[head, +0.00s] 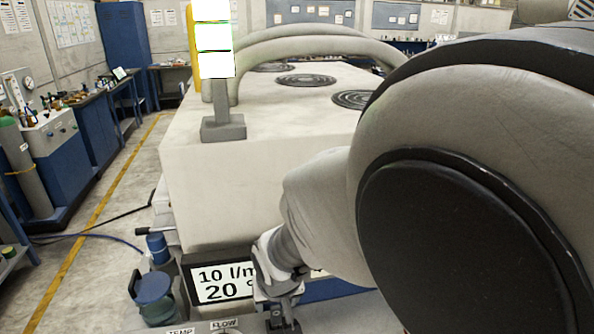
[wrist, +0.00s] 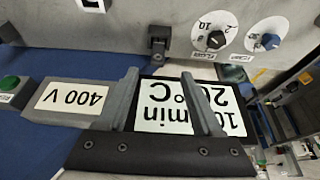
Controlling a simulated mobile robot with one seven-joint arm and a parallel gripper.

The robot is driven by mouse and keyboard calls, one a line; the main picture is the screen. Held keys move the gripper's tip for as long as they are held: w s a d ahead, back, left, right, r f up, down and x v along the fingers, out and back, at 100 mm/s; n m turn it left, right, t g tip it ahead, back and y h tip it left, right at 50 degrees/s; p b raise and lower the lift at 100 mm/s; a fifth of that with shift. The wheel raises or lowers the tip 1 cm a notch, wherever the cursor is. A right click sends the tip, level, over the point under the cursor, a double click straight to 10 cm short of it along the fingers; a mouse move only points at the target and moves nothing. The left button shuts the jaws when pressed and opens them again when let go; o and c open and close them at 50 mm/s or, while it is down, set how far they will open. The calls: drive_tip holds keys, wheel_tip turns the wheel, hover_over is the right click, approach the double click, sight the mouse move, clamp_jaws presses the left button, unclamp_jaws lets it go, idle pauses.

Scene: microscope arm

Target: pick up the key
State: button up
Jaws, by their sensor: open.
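My gripper (wrist: 159,74) is open in the wrist view, its two grey fingers apart with nothing held between them. In the head view my gripper (head: 282,316) is small and low in the middle, in front of the pale machine. A small dark piece (wrist: 158,42) sits on the grey panel just beyond the fingertips in the wrist view, roughly in line with the gap. It may be the key, but I cannot tell for sure. I see no other clear key. My arm hides the right part of the head view.
A sign reading 10 l/min, 20 °C (head: 222,282) is behind the gripper.

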sight(276, 310)
drive_tip(key=b+x, duration=0.2)
drive_tip(key=x, duration=0.5)
drive_tip(key=shift+w+d, duration=0.1)
drive_tip(key=shift+w+r+b+x, duration=0.15)
drive_tip(key=shift+b+x, duration=0.2)
drive_tip(key=shift+x, duration=0.55)
drive_tip(key=shift+w+b+x, duration=0.2)
drive_tip(key=shift+b+x, duration=0.15)
drive_tip(key=shift+x, duration=0.6)
drive_tip(key=shift+w+r+b+x, duration=0.15)
drive_tip(key=shift+b+x, duration=0.2)
drive_tip(key=shift+x, duration=0.55)
drive_tip(key=shift+f, duration=0.1)
clamp_jaws()
